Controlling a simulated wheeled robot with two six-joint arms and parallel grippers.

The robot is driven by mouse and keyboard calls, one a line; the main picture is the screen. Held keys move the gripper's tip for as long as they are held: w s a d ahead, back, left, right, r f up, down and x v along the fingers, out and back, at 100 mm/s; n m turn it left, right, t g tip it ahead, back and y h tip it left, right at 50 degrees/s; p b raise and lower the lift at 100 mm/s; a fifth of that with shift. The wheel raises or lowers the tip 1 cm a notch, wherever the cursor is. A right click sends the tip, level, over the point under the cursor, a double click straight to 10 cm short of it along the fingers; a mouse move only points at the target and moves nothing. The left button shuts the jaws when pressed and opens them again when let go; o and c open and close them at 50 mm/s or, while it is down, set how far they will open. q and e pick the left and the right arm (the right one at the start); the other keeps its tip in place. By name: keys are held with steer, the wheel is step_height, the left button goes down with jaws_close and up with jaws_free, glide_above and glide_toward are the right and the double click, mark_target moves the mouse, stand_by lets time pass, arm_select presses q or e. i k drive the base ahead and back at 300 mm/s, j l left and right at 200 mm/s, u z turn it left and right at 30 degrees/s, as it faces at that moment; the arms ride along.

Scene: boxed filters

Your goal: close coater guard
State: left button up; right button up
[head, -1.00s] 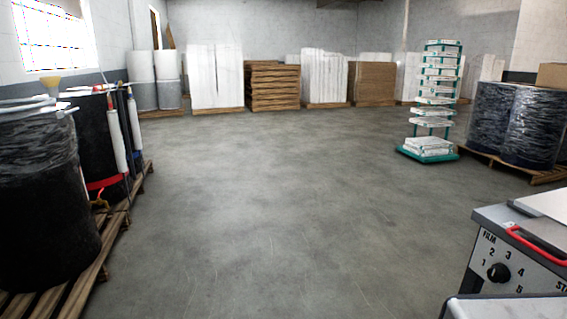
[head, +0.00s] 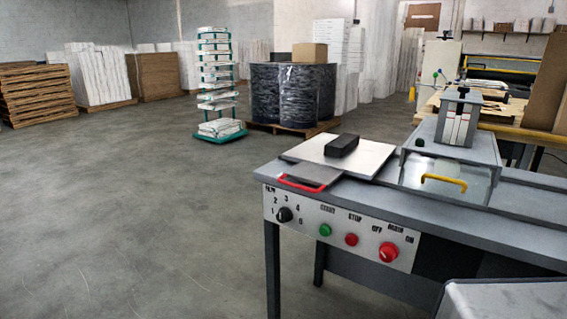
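The coater (head: 350,249) is a grey bench machine at the right of the head view. Its front panel has a dial, a green button, a red button and a red knob. A clear guard (head: 452,181) with a yellow handle (head: 444,183) sits under a grey housing on top of the coater. I cannot tell for certain how far the guard is open. A plate with a red handle (head: 302,184) lies at the coater's left end, beside a white sheet with a black block (head: 343,145) on it. Neither of my grippers is in view.
A grey surface (head: 505,300) fills the bottom right corner. A green rack (head: 217,90) and wrapped black drums (head: 293,94) on a pallet stand behind the coater. A worktable (head: 490,125) is at the back right. The floor at left is clear.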

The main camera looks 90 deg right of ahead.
mark_target(423, 176)
steer(key=z, duration=3.95)
